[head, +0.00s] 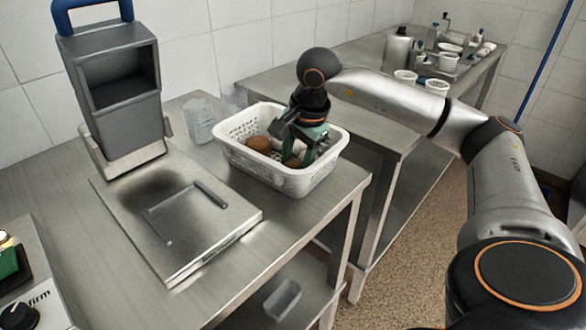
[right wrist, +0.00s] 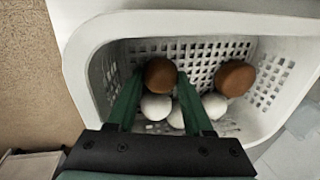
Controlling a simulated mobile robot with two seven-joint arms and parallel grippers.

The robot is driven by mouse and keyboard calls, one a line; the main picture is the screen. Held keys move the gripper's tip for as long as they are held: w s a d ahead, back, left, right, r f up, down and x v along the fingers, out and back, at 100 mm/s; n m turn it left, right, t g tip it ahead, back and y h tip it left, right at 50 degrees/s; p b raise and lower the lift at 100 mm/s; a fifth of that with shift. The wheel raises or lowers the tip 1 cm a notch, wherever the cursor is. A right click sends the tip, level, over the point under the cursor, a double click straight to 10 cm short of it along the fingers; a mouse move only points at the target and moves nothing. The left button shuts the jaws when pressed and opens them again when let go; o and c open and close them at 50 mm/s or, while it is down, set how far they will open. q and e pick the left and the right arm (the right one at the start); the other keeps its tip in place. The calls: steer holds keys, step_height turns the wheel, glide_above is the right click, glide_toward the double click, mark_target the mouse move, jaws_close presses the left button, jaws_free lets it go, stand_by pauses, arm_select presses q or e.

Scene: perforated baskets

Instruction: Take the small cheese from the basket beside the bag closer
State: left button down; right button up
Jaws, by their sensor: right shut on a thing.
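A white perforated basket (head: 268,176) stands on the steel table; in the right wrist view it is the white basket (right wrist: 95,50) around my fingers. Inside lie brown and white round pieces. My right gripper (head: 300,155) reaches down into the basket. In the right wrist view its green fingers (right wrist: 161,80) are shut on a brown round piece (right wrist: 160,72), which looks like the small cheese. Another brown piece (right wrist: 236,78) lies to the right, and white pieces (right wrist: 155,107) lie below. A grey machine with a blue handle (head: 125,115), perhaps the bag closer, stands at the left. My left gripper is not in view.
A flat steel plate device (head: 225,215) lies left of the basket. A clear container (head: 199,120) stands behind. Another steel table (head: 385,125) at the right back holds bottles and white tubs (head: 437,87). A grey bin (head: 282,299) is on the lower shelf.

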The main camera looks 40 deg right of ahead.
jaws_close()
steer(key=shift+r, duration=0.1)
